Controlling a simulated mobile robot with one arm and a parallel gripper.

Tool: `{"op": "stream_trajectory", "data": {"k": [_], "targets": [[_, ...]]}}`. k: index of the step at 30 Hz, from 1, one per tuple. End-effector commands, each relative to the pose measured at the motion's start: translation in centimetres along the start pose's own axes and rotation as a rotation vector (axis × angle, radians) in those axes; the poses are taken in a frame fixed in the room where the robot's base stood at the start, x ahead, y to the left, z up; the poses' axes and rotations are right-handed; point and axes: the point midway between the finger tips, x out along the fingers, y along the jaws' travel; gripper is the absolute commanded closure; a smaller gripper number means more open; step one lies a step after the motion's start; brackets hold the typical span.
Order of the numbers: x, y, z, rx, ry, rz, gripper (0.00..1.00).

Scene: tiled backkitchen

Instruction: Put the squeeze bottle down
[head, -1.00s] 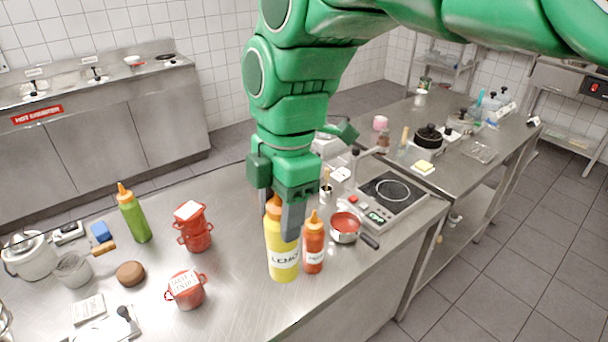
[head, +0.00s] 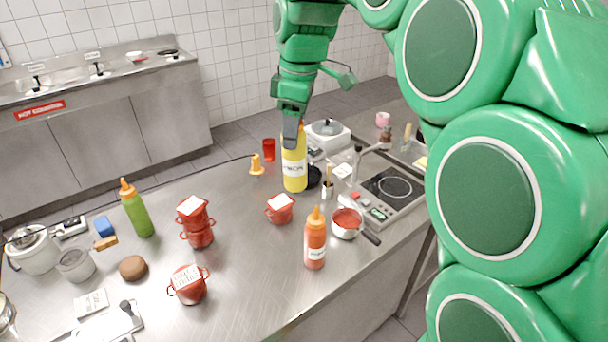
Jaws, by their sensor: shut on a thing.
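The yellow squeeze bottle (head: 295,172) with a white label is upright near the far edge of the steel counter. My gripper (head: 293,133) is shut on its top from above, hiding most of the nozzle. I cannot tell whether the bottle's base touches the counter (head: 245,245). A green squeeze bottle (head: 135,212) with an orange cap stands at the left. An orange-red squeeze bottle (head: 315,242) stands near the front edge.
A small red lidded pot (head: 280,210) stands in front of the yellow bottle. An orange-yellow object (head: 257,166) and a red cup (head: 269,149) are left of it. A dark round object (head: 313,177) is close on its right. The hob (head: 388,188) is further right.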

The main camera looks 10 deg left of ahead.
Motion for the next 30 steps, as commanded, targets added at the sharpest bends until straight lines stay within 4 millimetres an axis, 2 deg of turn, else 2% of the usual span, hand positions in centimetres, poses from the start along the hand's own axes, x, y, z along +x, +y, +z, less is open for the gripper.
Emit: {"op": "stream_trajectory", "data": {"k": [1, 15, 21, 30], "targets": [[0.2, 1.1, 0.1, 0.036, -0.002, 0.002, 1.0], [1.1, 10.1, 1.1, 0.378, 0.003, 0.041, 1.0], [1.3, 12.3, 1.4, 0.466, 0.009, 0.055, 1.0], [1.8, 14.3, 1.9, 0.544, 0.011, 0.062, 1.0]]}}
